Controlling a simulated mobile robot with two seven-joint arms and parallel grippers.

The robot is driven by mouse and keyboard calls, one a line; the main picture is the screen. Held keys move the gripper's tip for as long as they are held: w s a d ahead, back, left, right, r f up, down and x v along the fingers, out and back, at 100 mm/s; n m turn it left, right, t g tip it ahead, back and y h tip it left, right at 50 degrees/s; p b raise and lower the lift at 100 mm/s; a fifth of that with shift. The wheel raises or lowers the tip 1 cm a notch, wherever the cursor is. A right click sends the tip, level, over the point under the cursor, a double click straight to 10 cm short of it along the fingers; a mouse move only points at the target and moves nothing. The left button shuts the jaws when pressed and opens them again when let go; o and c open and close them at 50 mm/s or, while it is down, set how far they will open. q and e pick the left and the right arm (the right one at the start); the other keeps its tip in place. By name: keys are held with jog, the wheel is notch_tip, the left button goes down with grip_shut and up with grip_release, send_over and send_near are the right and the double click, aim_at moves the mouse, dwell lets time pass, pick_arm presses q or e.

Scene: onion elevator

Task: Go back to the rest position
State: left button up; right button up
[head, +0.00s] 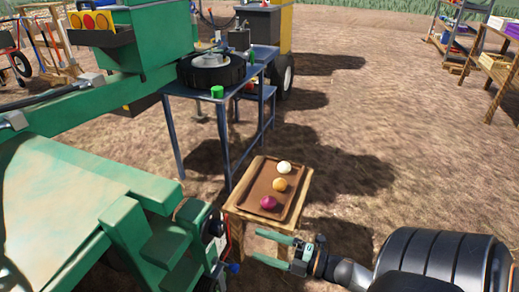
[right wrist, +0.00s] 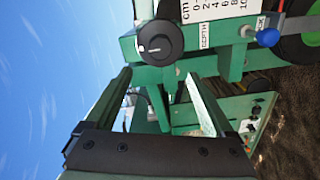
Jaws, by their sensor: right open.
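My right gripper (head: 256,246) is open and empty in the head view. It is in front of the small wooden stand, and its fingers point left toward the green machine. In the right wrist view its two fingers (right wrist: 159,76) are spread apart with nothing held between them. Beyond them is the green machine (right wrist: 150,75) with a black round knob (right wrist: 160,42) and a depth scale plate (right wrist: 207,30). My left gripper is not in view.
A brown tray (head: 263,185) with a white onion (head: 284,167), a yellow onion (head: 280,184) and a purple onion (head: 268,202) lies on the wooden stand (head: 300,205). The green machine (head: 75,190) fills the left. A blue table (head: 205,95) stands behind.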

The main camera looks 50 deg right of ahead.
dwell(0.4)
jog(key=w+a+r+m+h, duration=0.1)
jog(key=a+r+m, duration=0.2)
jog(key=a+m, duration=0.3)
jog(key=a+r+m+g+h, duration=0.1)
jog(key=a+r+m, duration=0.25)
jog(key=a, duration=0.45)
jog(key=w+a+r+m+h, duration=0.1)
jog(key=a+r+m, duration=0.2)
jog(key=a+m, duration=0.3)
pick_arm(q)
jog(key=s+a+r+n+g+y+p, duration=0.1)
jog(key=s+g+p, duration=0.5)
jog(key=p, duration=1.6)
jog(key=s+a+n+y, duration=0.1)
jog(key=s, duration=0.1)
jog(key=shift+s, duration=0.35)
pick_arm(e)
jog(key=s+d+m+g+h, duration=0.1)
jog(key=s+d+m+g, duration=0.1)
jog(key=s+g, duration=0.4)
jog(key=s, duration=0.2)
jog(key=shift+s+d+r+h, duration=0.2)
jog(key=shift+s+h, duration=0.1)
jog(key=shift+h, duration=0.1)
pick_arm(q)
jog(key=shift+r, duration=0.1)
